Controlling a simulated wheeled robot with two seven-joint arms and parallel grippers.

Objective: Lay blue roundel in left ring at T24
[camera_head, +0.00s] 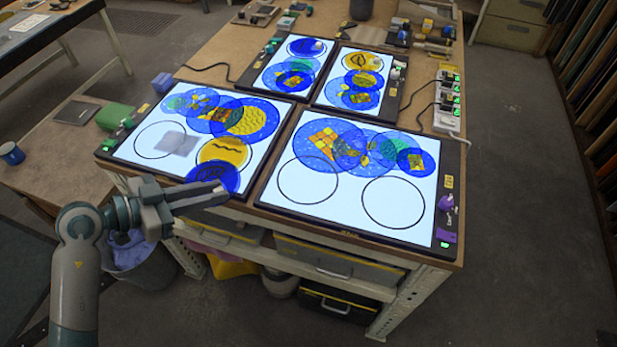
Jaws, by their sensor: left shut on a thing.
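My left gripper (207,196) reaches in from the left over the front edge of the near left light panel (140,160). It is shut on a blue roundel (214,176) with dark markings, which in the picture overlaps the lower part of a yellow roundel (224,150); I cannot tell its height above the panel. The near right panel (345,217) has two empty rings, left (280,188) and right (424,205). I cannot read T24 on any label. My right gripper is not in view.
Overlapping blue, green and yellow discs (245,122) cover the back of the near left panel. Two more lit panels (262,70) (352,58) lie behind. A purple item (447,203) sits at right.

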